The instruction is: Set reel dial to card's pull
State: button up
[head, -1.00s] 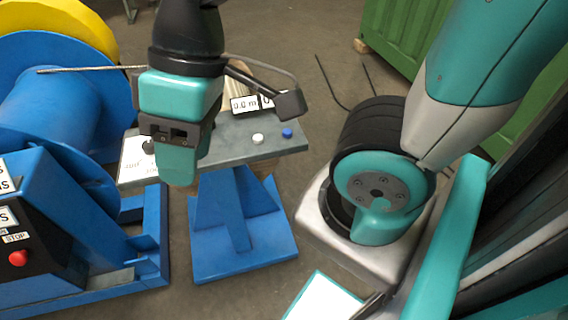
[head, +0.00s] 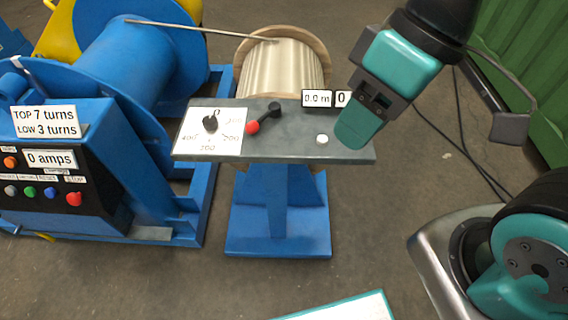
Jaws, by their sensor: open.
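The reel dial is a black knob (head: 210,123) on a white scale plate (head: 188,140) at the left end of the reel stand's grey panel (head: 275,148). The scale has a 0 at the top and numbers such as 200 and 400 around it; the knob's exact setting is too small to tell. My gripper (head: 358,132) is over the right end of the panel, apart from the dial, with nothing seen in its jaws. A white card (head: 350,308) shows partly at the bottom edge, its writing not visible.
A red-knobbed lever (head: 253,127), a white button (head: 322,139) and a "0.0 m" display (head: 317,98) are on the panel. A wooden-flanged reel (head: 283,65) stands behind. The blue winch (head: 120,65) is at left, its control box (head: 60,170) reading 0 amps. A green container (head: 525,70) is at right.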

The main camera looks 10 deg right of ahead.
aim_at(211, 123)
jog(key=u, duration=1.2)
jog(key=k, duration=0.45)
jog(key=z, duration=0.7)
